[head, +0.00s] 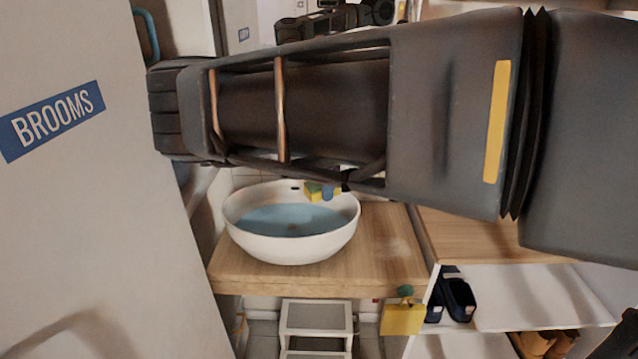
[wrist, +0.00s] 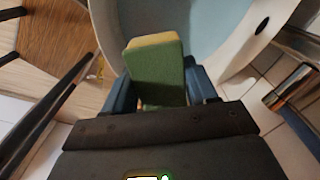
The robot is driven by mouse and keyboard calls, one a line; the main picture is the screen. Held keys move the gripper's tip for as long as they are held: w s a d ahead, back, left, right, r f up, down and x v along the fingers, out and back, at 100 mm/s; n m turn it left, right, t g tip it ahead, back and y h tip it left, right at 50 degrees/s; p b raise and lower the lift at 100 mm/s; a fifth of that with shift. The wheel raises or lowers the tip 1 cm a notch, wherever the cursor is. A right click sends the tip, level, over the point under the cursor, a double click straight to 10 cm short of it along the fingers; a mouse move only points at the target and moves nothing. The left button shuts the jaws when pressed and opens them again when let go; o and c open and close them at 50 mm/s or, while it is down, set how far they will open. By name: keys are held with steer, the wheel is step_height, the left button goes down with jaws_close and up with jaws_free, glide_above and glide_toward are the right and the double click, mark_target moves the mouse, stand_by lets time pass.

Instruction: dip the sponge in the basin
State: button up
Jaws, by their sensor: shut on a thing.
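The sponge (head: 313,190), yellow and green, is in my gripper (head: 328,193) at the back right rim of the white basin (head: 290,249) in the head view. The basin holds blue water (head: 285,219). In the wrist view the sponge (wrist: 157,75) stands between the blue fingers of my gripper (wrist: 160,88), which are shut on it. My arm covers the area behind the basin in the head view.
The basin stands on a wooden counter (head: 385,250). A chrome tap-like fitting (wrist: 290,86) is close on the right in the wrist view. A step stool (head: 317,318) is below. A BROOMS door (head: 90,200) stands left.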

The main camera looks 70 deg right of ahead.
step_height(320, 180, down, 3)
steer(key=shift+r+b, duration=0.1)
steer(key=shift+b, duration=0.85)
steer(key=shift+f+b, duration=2.85)
steer(key=shift+f, duration=3.35)
steer(key=shift+r+p, duration=5.25)
steer(key=shift+r, duration=1.3)
